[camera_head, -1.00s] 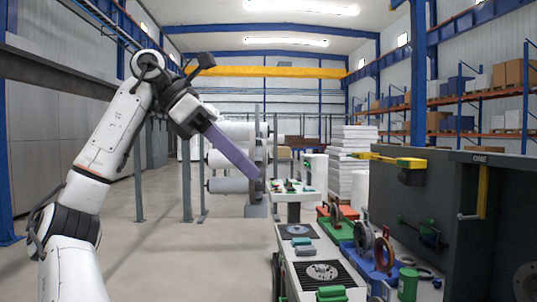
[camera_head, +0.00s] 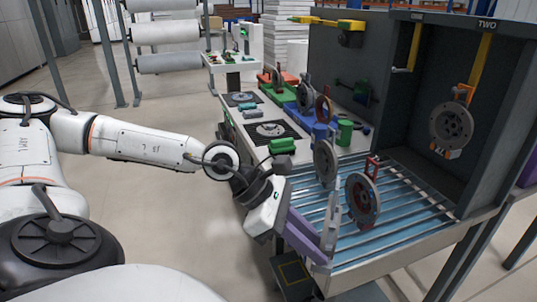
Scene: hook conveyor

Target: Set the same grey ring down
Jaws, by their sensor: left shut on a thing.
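My left gripper (camera_head: 308,240) has purple fingers and reaches over the near left edge of the roller conveyor (camera_head: 400,225). It is shut on a narrow light-grey piece (camera_head: 331,230), seen nearly edge-on at the fingertips. This looks like the grey ring, but its face is hidden. A grey ring (camera_head: 325,163) stands upright just beyond, apart from the fingers. A darker ring with red on it (camera_head: 362,199) stands upright on the rollers to the right, by a small red frame (camera_head: 372,167). My right gripper is not in view.
A grey ring (camera_head: 451,123) hangs from an orange hook under the yellow bar marked TWO (camera_head: 480,65), inside the dark cabinet. A bench (camera_head: 275,112) behind holds green blocks, a green cylinder (camera_head: 344,132) and coloured stands with rings. The rollers at right are clear.

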